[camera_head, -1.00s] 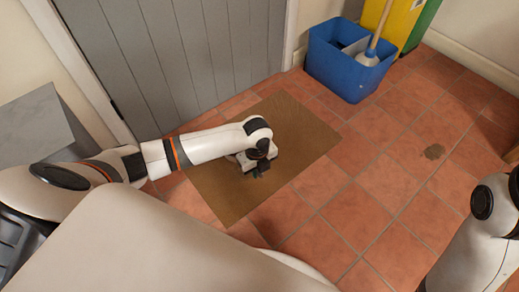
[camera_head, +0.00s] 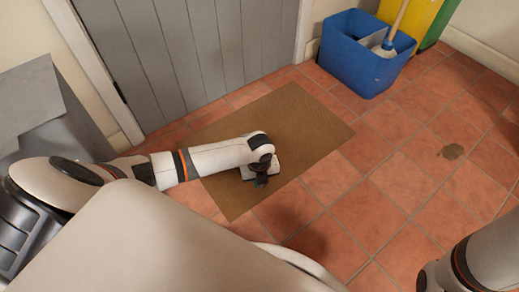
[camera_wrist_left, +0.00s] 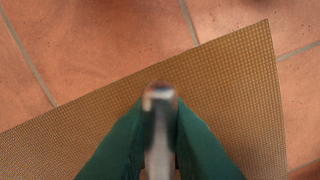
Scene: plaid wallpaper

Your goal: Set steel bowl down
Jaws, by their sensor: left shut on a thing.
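My left gripper (camera_head: 261,181) is over the near part of a brown doormat, pointing down. In the left wrist view its green fingers (camera_wrist_left: 160,104) are shut on a narrow, shiny grey metal piece, blurred, which I take to be part of the steel bowl (camera_wrist_left: 158,140). The bowl's full shape is hidden in both views. Its height above the mat cannot be told. My right arm shows at the lower right of the head view, but its gripper is out of view.
The brown doormat (camera_head: 300,115) lies on red floor tiles before a grey door (camera_head: 190,50). A blue bucket (camera_head: 360,65) with a mop stands at the back right, beside a yellow and green object (camera_head: 425,20). A dark stain (camera_head: 451,152) marks the tiles. The tiles right of the mat are clear.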

